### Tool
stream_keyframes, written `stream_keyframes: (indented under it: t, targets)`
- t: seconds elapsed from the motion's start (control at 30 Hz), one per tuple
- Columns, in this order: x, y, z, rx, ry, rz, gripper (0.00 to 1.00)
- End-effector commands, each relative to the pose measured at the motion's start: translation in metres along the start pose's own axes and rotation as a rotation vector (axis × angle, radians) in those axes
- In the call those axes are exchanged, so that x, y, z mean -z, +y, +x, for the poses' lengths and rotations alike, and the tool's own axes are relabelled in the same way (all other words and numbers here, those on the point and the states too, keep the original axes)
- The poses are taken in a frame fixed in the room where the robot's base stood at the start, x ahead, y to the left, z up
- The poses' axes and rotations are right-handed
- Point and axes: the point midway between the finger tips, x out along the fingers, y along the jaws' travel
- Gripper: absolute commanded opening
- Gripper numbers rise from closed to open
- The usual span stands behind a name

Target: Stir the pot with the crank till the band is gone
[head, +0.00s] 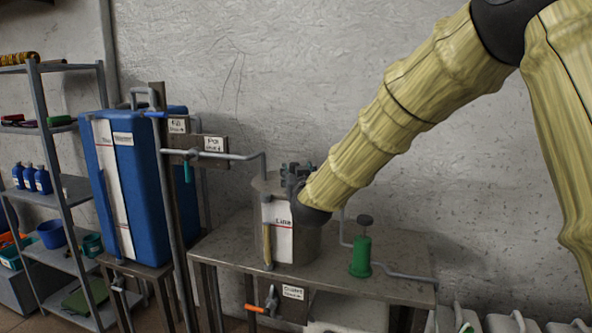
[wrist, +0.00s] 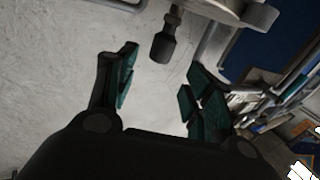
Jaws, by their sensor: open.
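The grey metal pot (head: 285,245) stands on a steel bench, with a white label on its front. A narrow upright gauge (head: 267,240) on its side looks yellowish in its lower part; I cannot make out a band clearly. The pot's inside is not visible. In the wrist view, a crank with a dark handle (wrist: 163,46) shows ahead, in line with the gap between my fingers. My gripper (wrist: 160,68) is open and empty, teal pads apart, with the handle seemingly just beyond the tips. In the head view my arm covers part of the pot's top right.
A blue tank (head: 150,190) stands left of the bench (head: 222,250), with pipes and labelled valves between. A green pump-like fitting (head: 361,256) stands right of the pot. Shelves (head: 75,190) with bottles and bins are at far left. White containers (head: 505,322) sit low at right.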

Motion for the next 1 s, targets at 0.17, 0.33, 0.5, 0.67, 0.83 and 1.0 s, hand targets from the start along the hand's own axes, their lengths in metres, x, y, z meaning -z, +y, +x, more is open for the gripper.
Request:
stream_keyframes:
  t: [0.17, 0.33, 0.5, 0.67, 0.83, 1.0]
  targets:
    - [0.000, 0.001, -0.025, 0.000, 0.000, -0.001, 0.51]
    - [0.000, 0.001, -0.037, -0.001, 0.000, 0.000, 0.51]
    - [0.000, 0.001, -0.040, 0.000, 0.000, 0.000, 0.51]
    - [0.000, 0.000, -0.040, 0.000, 0.000, 0.000, 0.51]
    - [0.000, 0.000, -0.040, 0.000, 0.000, 0.000, 0.51]
    - [-0.007, 0.001, -0.040, 0.000, -0.010, 0.000, 0.51]
